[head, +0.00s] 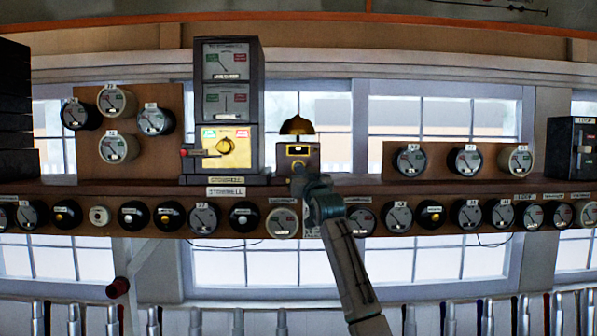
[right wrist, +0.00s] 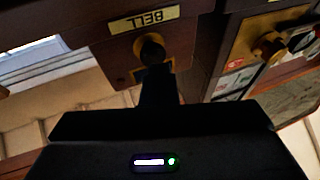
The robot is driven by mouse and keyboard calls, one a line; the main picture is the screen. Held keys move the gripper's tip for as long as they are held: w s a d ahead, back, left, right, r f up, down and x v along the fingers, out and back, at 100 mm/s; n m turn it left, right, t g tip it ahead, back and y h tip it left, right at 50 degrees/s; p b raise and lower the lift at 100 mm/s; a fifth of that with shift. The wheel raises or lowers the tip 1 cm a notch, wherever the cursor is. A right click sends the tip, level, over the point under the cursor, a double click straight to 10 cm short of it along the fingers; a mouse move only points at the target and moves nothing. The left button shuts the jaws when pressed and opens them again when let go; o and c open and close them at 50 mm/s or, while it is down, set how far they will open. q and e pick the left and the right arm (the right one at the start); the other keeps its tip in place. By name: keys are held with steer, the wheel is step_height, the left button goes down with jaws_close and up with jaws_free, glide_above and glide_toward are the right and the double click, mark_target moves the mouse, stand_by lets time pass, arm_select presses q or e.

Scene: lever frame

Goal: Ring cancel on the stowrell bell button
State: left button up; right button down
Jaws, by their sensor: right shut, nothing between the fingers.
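The bell unit (head: 287,152) is a small dark wooden box with a brass plate and a brass bell dome (head: 297,126), on the shelf right of the tall Stowrell instrument (head: 255,110). In the right wrist view its BELL label (right wrist: 143,18) shows upside down above a dark round button (right wrist: 149,44) on brass. My right gripper (right wrist: 157,72) is shut and empty, its tips overlapping the button's lower edge in that view; I cannot tell whether they touch. My left gripper is out of view.
The Stowrell instrument's yellow face with a brass knob (head: 225,146) is close on the left; that knob (right wrist: 268,46) is at the right in the wrist view. Round dials line the shelf front (head: 400,187). A row of lever handles (head: 240,320) stands below.

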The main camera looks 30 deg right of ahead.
steer(key=shift+s+a, duration=0.1)
steer(key=shift+s, duration=0.05)
stand_by(1.3)
